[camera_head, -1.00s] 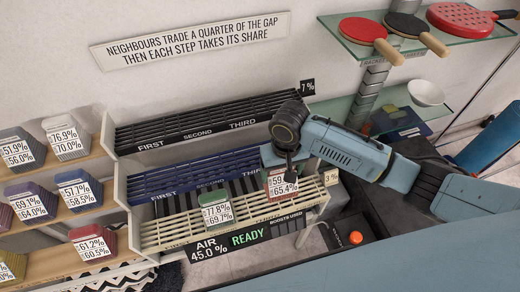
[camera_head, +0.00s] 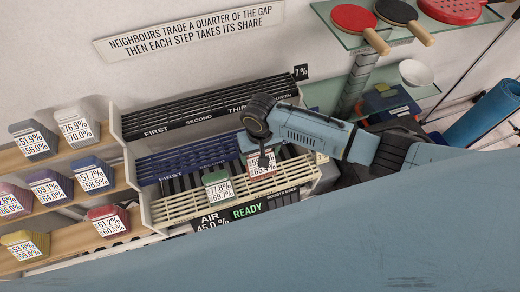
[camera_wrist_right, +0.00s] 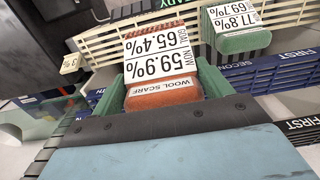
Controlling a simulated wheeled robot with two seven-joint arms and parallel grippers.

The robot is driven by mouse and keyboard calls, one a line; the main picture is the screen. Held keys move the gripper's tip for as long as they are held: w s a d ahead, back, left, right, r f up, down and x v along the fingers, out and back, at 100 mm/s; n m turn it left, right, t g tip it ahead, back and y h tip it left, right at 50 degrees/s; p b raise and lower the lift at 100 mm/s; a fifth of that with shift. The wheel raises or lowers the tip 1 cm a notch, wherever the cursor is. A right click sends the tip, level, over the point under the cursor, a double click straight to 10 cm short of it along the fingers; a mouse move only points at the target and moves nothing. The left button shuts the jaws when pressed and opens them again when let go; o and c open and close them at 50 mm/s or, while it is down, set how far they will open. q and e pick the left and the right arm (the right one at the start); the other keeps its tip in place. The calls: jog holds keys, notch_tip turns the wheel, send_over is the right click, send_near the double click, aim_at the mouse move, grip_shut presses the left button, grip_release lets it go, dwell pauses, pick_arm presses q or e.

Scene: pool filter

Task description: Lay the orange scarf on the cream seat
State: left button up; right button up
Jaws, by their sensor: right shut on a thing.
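The orange scarf (camera_head: 262,166) is a small folded block with a white label showing 59.9% and 65.4%; it also shows in the right wrist view (camera_wrist_right: 166,94), marked WOOL SCARF. My right gripper (camera_wrist_right: 168,88) is shut on it, with a green finger on each side. In the head view the gripper (camera_head: 261,150) partly hides the scarf's top. The cream seat (camera_head: 180,209) is the slatted front tier. The scarf overlaps its right part in the head view; I cannot tell whether it touches the slats. My left gripper is not in view.
A green folded block (camera_head: 217,190) sits on the cream seat, left of the scarf. Behind are an empty blue slatted tier (camera_head: 190,160) and a black one (camera_head: 190,118). Shelves at left hold several coloured blocks. A glass shelf (camera_head: 350,38) with paddles stands at right.

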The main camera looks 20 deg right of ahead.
notch_tip(320, 180, down, 9)
jog(key=b, duration=0.8)
jog(key=shift+f, duration=0.65)
jog(key=shift+f+b, duration=0.35)
jog(key=shift+f, duration=0.05)
jog(key=o, duration=1.4)
notch_tip(320, 180, up, 13)
jog(key=shift+r+p, duration=0.2)
jog(key=shift+p, duration=0.8)
